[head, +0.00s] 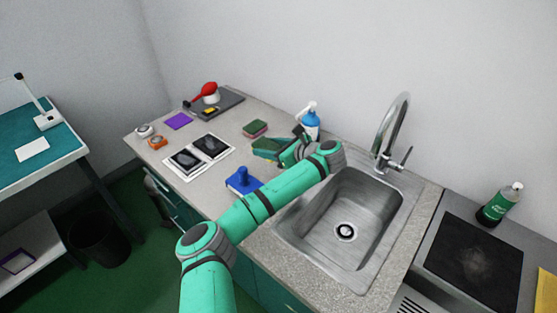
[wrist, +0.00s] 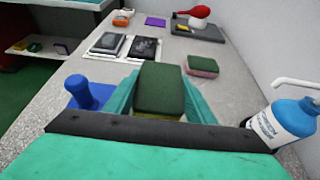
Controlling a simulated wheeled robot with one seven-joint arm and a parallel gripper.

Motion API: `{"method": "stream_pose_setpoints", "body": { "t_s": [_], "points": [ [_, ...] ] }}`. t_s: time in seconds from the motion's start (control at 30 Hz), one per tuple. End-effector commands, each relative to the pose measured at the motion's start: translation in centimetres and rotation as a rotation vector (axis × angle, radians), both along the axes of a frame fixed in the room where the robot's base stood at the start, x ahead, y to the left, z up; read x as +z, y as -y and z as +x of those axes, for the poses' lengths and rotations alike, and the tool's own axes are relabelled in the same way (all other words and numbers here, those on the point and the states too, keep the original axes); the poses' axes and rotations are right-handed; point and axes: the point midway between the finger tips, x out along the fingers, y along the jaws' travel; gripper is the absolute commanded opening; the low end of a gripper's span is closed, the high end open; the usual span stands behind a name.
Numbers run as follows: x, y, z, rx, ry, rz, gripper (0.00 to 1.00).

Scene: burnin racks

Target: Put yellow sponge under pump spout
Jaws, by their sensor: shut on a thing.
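In the wrist view, a sponge with a dark green top and a thin yellow edge below, the yellow sponge (wrist: 160,88), is between the two teal fingers of my gripper (wrist: 158,92). My gripper is shut on it. In the head view, my gripper (head: 267,148) is over the counter, left of the pump bottle (head: 309,123). The blue pump bottle also shows at the right in the wrist view (wrist: 287,121), upright, with its pale spout (wrist: 297,84) pointing left. The spout's tip is to the right of the held sponge, not above it.
A second sponge, pink with a green top (wrist: 201,66), lies on the counter beyond. A blue-handled brush (head: 243,180) stands at the front left. Dark tablets (head: 200,155) lie farther left. The sink (head: 345,215) and tap (head: 390,130) are on the right.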

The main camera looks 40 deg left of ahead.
Motion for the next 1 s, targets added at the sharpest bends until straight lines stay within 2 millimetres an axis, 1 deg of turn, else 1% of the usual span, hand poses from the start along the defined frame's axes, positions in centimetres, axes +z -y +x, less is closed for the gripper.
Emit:
{"method": "stream_pose_setpoints", "body": {
  "t_s": [0.03,0.1,0.2,0.3,0.53,0.7,0.77,1.0],
  "points": [
    [-1.2,0.3,0.7,-0.001,-0.004,-0.001,0.29],
    [-2.3,0.6,1.7,-0.002,-0.005,-0.001,0.29],
    [-3.6,1.0,2.8,-0.004,-0.004,0.000,0.29],
    [-4.4,1.1,3.5,-0.004,-0.002,0.000,0.29],
    [-5.5,1.4,4.4,-0.004,-0.002,0.000,0.29],
    [-7.9,1.4,4.2,-0.003,-0.003,-0.001,0.29],
    [-8.4,1.3,4.2,-0.003,-0.003,-0.001,0.29],
    [-8.4,1.3,4.3,-0.004,-0.002,-0.001,0.29]
  ]
}}
